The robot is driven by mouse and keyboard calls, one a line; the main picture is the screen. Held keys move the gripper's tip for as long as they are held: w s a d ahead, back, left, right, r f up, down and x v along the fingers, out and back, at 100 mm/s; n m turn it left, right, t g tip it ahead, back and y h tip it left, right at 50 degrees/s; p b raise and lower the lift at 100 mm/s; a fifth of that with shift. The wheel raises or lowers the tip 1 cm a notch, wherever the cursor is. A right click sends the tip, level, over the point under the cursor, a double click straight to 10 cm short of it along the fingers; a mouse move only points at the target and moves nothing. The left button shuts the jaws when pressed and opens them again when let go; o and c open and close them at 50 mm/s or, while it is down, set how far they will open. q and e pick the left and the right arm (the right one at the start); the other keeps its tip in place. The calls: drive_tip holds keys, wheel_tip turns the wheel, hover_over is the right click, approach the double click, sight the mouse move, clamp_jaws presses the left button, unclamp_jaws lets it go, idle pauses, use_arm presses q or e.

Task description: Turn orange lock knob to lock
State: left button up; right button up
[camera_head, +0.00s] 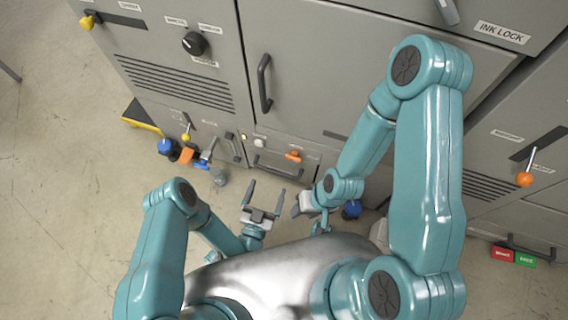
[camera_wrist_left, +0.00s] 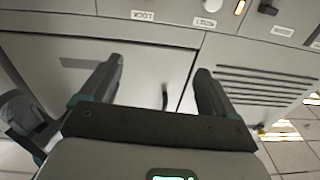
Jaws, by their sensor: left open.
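The small orange lock knob (camera_head: 293,156) is on the low grey front panel of the machine, right of a round white button (camera_head: 260,142). My left gripper (camera_head: 264,195) is open and empty, in front of and below the panel, apart from the knob. In the left wrist view its two dark fingers (camera_wrist_left: 157,80) stand wide apart, facing a grey panel with a dark handle (camera_wrist_left: 165,96). A LOCK label (camera_wrist_left: 142,15) shows upside down there. The knob cannot be made out in that view. My right gripper (camera_head: 303,204) is beside the left one; its jaws are unclear.
A drawer handle (camera_head: 275,172) lies below the orange knob. A blue knob (camera_head: 351,210) is by my right forearm. An orange-tipped lever (camera_head: 524,179) is at right.

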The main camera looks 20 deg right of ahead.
use_arm(q)
drive_tip(key=s+d+f+b, duration=0.2)
drive_tip(key=s+f, duration=0.2)
drive_tip(key=f, duration=0.1)
drive_tip(key=b, duration=0.3)
approach(293, 159)
drive_tip(key=shift+g, duration=0.4)
drive_tip(key=x, duration=0.7)
drive_tip(key=shift+w+r, duration=0.1)
drive_tip(key=shift+w, duration=0.1)
drive_tip(key=shift+w+d+r, duration=0.1)
drive_tip(key=shift+w+d, duration=0.2)
drive_tip(key=shift+w, duration=0.25)
use_arm(e)
wheel_tip(293, 159, down, 6)
drive_tip(key=shift+s, duration=0.15)
drive_tip(key=shift+f, duration=0.1)
use_arm(q)
drive_tip(key=c, duration=1.1)
